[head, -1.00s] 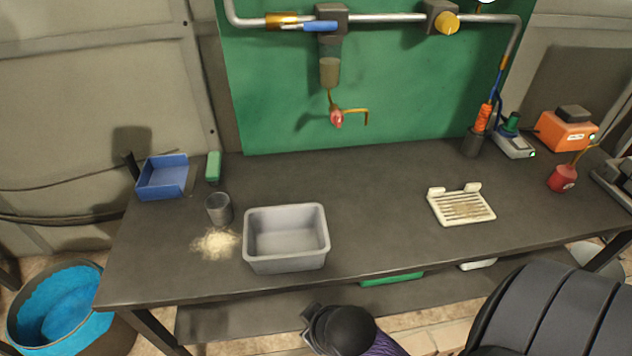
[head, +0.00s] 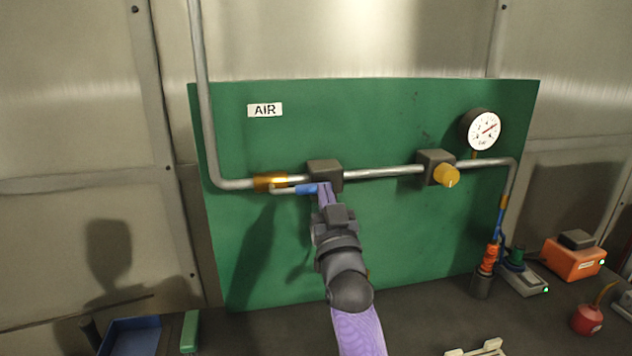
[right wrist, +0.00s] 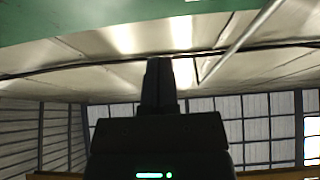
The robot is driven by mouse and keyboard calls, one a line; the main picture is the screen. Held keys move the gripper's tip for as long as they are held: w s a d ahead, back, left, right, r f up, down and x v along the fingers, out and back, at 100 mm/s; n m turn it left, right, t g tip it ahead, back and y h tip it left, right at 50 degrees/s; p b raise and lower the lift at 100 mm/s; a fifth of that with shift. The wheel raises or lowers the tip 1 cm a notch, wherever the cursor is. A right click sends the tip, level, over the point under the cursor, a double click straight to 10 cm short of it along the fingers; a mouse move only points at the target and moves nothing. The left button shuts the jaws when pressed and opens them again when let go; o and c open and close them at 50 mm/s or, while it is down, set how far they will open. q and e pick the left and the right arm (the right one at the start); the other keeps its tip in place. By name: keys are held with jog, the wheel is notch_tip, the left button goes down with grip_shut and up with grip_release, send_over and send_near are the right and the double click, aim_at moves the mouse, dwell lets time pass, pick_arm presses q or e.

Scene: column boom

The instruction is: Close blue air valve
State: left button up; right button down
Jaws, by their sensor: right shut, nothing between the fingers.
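The blue air valve handle (head: 306,189) runs to the right from the brass valve body (head: 270,182), just below and roughly parallel to the grey pipe. My right gripper (head: 324,188) is at the right end of the handle, below the dark box on the pipe. Its fingers are shut and empty, and they overlap the handle's tip in the head view. I cannot tell whether they touch it. In the right wrist view the shut fingers (right wrist: 165,85) point up with nothing between them, and the valve does not show. My left gripper is not in view.
The pipe (head: 383,172) crosses a green panel (head: 420,235) with a dark box (head: 325,175), a yellow knob (head: 446,175) and a gauge (head: 483,131). Below, the bench holds a blue tray (head: 130,338), an orange device (head: 572,259) and a red oil can (head: 587,319).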

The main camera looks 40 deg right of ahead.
aim_at(300, 187)
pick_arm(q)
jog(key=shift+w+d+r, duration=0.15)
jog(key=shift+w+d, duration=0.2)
pick_arm(e)
jog(key=w+d+f, duration=0.1)
jog(key=w+d, duration=0.2)
jog(key=w, duration=0.2)
jog(key=shift+w, duration=0.4)
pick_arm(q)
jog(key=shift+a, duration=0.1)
pick_arm(e)
jog(key=shift+d+f, duration=0.1)
jog(key=shift+f, duration=0.05)
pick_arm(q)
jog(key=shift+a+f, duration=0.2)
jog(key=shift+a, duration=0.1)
pick_arm(e)
jog(key=shift+f+m+g+h, duration=0.25)
jog(key=shift+m+g+h, duration=0.05)
jog(key=shift+m, duration=0.3)
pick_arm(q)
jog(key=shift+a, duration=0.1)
